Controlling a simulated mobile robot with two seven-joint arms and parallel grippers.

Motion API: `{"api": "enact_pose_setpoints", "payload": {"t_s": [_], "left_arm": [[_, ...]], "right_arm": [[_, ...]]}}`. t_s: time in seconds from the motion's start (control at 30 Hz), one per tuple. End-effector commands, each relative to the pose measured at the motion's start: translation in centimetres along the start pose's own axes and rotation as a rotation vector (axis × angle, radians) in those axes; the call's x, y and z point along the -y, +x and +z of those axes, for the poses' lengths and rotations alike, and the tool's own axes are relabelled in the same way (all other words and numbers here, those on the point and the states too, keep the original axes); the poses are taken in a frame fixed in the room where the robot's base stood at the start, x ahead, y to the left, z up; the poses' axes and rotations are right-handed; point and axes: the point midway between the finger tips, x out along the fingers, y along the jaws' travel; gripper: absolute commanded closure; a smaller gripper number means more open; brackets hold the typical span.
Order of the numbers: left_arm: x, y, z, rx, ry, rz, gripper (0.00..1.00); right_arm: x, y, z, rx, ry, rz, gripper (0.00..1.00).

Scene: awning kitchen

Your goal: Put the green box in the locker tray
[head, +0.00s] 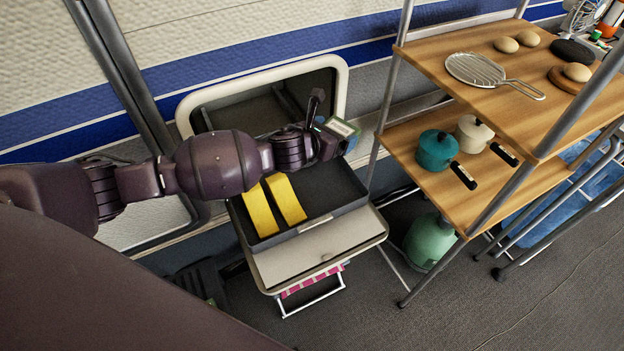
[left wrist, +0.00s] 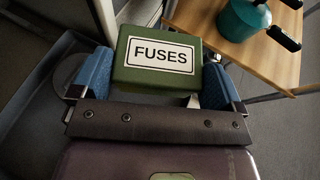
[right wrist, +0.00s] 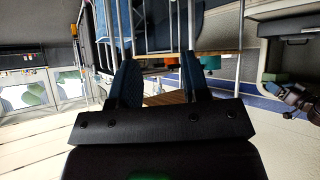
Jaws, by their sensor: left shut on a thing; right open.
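The green box (left wrist: 150,80) has a white label reading FUSES. In the left wrist view it sits between the two blue fingers of my left gripper (left wrist: 152,82), which is shut on it. In the head view my left gripper (head: 325,138) holds the box (head: 342,128) above the back right part of the locker tray. The locker tray (head: 335,204) is a dark grey tray pulled out of the wall locker, with two yellow items (head: 273,206) lying in its left half. Its right half looks bare. My right gripper (right wrist: 160,85) is open and empty in the right wrist view.
A wooden shelf rack (head: 445,180) stands right of the tray, with a teal pot (head: 436,150) and a cream pot (head: 473,134) on its lower shelf. A green gas bottle (head: 428,240) stands below. The locker's pale hatch frame (head: 342,82) rises behind the tray.

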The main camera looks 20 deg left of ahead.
Motion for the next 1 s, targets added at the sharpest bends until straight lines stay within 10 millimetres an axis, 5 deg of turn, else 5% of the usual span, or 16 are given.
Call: {"api": "enact_pose_setpoints", "payload": {"t_s": [0.1, 0.5, 0.8, 1.0], "left_arm": [[0.2, 1.3, -3.8, -0.016, -0.007, -0.002, 0.33], [0.2, 4.4, -11.7, -0.017, -0.008, -0.002, 0.33], [0.1, 5.3, -13.2, -0.005, -0.002, 0.000, 0.33], [0.2, 6.0, -15.5, -0.012, -0.004, -0.001, 0.33]], "right_arm": [[0.2, 0.5, 2.0, 0.037, 0.002, -0.003, 0.57], [0.5, 1.9, 4.5, 0.081, -0.009, -0.011, 0.57], [0.6, 2.3, 3.2, 0.042, -0.037, -0.015, 0.57], [0.8, 2.5, 4.5, 0.063, -0.055, -0.019, 0.57]]}}
